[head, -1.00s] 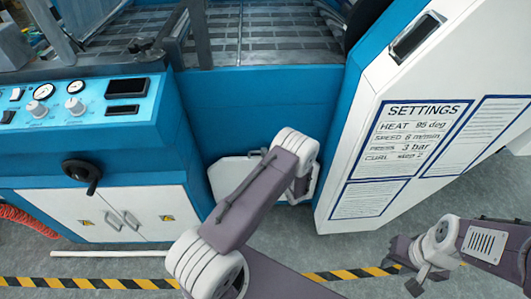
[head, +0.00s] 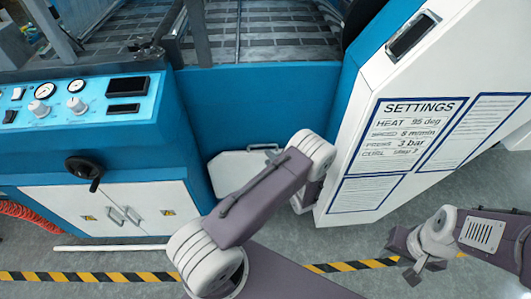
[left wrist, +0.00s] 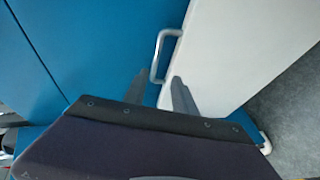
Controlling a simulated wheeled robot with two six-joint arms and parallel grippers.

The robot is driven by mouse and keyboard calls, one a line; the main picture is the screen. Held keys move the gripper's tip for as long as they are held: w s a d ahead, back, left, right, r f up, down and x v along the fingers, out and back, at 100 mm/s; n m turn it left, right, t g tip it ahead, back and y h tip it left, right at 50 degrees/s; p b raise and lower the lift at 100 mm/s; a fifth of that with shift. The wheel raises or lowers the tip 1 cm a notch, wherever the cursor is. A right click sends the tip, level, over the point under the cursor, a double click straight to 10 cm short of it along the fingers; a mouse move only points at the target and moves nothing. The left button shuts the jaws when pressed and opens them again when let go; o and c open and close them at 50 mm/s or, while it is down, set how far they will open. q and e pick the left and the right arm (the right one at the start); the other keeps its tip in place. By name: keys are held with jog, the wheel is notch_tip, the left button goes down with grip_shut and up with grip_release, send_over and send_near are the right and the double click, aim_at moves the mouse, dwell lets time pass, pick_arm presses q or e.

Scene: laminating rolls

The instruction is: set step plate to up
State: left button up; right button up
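The step plate (head: 233,172) is a white panel at the foot of the machine's blue front, partly covered by my left arm in the head view. Its grey handle (head: 263,147) is at its upper edge. In the left wrist view the plate (left wrist: 235,50) fills the right side, with the handle (left wrist: 156,57) just beyond my left gripper (left wrist: 158,90). The two fingers are apart, and the handle's near end shows between their tips; contact cannot be told. My left gripper is hidden behind its arm in the head view. My right gripper (head: 413,268) is open and empty above the floor.
A white side housing with a settings sign (head: 412,135) stands close on the right. Striped floor tape (head: 90,277) crosses the front; grey floor lies open at right.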

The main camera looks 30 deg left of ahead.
pick_arm(q)
jog(key=v, duration=0.4)
jog(key=shift+s+d, duration=0.1)
